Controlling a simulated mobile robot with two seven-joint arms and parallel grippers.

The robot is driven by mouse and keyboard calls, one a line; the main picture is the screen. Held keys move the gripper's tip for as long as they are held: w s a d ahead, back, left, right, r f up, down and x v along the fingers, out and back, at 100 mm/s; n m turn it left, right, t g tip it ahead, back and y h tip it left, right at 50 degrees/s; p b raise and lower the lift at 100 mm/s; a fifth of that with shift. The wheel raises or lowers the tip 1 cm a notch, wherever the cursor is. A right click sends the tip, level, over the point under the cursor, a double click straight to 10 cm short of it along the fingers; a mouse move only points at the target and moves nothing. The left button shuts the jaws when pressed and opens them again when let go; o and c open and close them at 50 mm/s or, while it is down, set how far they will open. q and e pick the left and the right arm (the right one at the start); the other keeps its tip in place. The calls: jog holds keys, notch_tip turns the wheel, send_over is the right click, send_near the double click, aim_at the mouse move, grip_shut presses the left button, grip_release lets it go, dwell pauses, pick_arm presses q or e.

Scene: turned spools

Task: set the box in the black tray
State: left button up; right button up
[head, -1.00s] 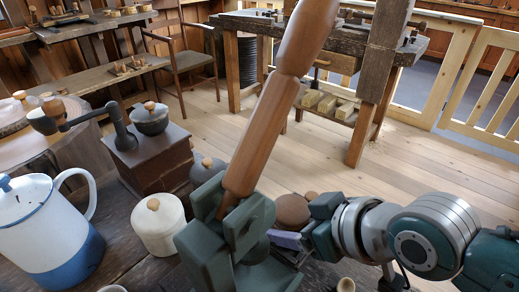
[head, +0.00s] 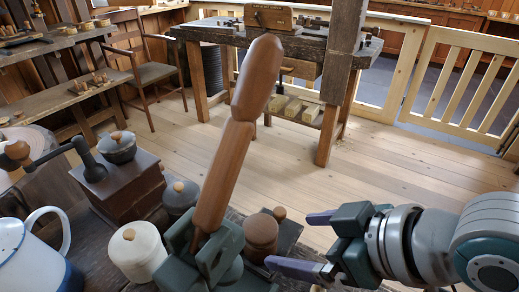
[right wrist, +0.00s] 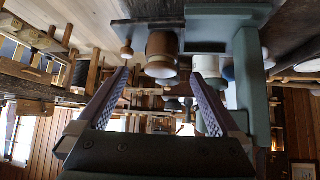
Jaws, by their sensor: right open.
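The box appears to be a round brown wooden pot (head: 261,232) on the bench, just right of the green clamp. It also shows in the right wrist view (right wrist: 162,52), upside down, just beyond my fingertips. A dark flat slab (head: 291,229), apparently the black tray, lies beside and behind it; I cannot tell whether the box touches it. My right gripper (head: 288,240) comes in from the right, open and empty, its purple fingers spread to the right of the box. In the wrist view my right gripper (right wrist: 160,72) has nothing between its fingers. My left gripper is not in view.
The green clamp (head: 206,262) holds a tall turned wooden piece (head: 225,170) close left of the box. A white lidded jar (head: 137,255), a grey jar (head: 180,196), a coffee mill (head: 118,190) and an enamel jug (head: 25,262) crowd the bench's left. Open floor lies beyond.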

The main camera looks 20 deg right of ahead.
jog(key=s+d+r+m+g+h, duration=0.1)
jog(key=s+d+r+g+h, duration=0.1)
jog(key=s, duration=0.5)
jog(key=s+d+r+m+g+h, duration=0.1)
jog(key=s+r+m+g, duration=0.1)
jog(key=s, duration=0.4)
jog(key=shift+s+d+r+h, duration=0.4)
jog(key=shift+r, duration=0.15)
jog(key=shift+c, duration=0.4)
